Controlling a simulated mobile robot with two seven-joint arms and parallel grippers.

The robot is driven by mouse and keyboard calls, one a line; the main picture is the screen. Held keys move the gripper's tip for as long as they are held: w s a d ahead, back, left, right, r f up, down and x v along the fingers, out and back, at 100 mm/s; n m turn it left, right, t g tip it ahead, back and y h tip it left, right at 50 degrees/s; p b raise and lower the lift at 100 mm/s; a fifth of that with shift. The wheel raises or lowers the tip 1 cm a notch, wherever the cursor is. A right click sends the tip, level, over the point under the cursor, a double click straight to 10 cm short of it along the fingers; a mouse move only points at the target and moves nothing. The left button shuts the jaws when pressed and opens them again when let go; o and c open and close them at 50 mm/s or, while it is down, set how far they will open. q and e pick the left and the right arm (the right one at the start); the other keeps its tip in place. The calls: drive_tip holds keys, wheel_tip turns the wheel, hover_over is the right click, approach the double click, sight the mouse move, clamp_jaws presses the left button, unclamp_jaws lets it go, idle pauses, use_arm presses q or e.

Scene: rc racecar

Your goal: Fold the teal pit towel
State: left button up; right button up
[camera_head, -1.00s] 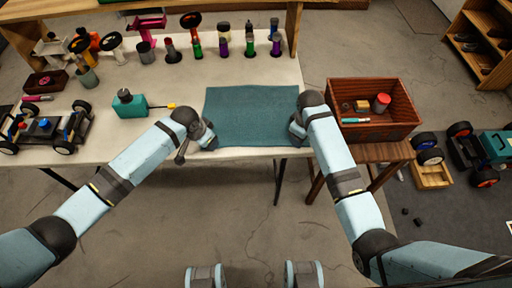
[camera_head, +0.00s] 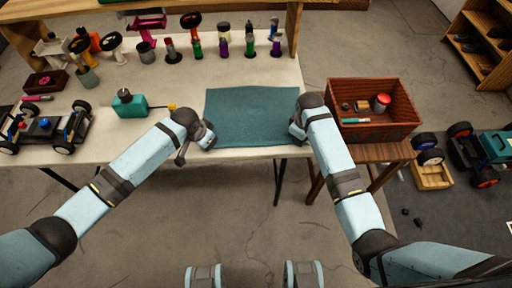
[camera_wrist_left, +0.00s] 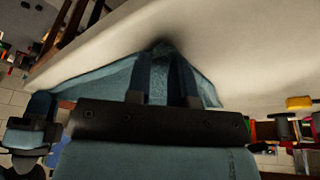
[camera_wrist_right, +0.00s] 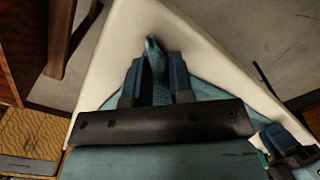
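The teal pit towel (camera_head: 252,115) lies spread nearly flat on the table, its near edge along the table's front edge. My left gripper (camera_head: 209,138) is at its near left corner. In the left wrist view the cloth (camera_wrist_left: 158,85) is bunched to a peak between the fingers (camera_wrist_left: 162,72), which look shut on it. My right gripper (camera_head: 297,130) is at the near right corner. In the right wrist view a narrow, raised fold of the towel (camera_wrist_right: 154,62) is pinched between the fingers (camera_wrist_right: 156,78) and sticks out past their tips.
A wooden crate (camera_head: 394,131) with small items stands right of the towel on a side table. Several coloured bottles (camera_head: 222,46) line the table's back. Bare table (camera_head: 185,92) lies around the towel.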

use_arm(q)
drive_tip(key=shift+f, duration=0.1)
clamp_jaws()
use_arm(e)
drive_tip(key=shift+s+f, duration=0.1)
clamp_jaws()
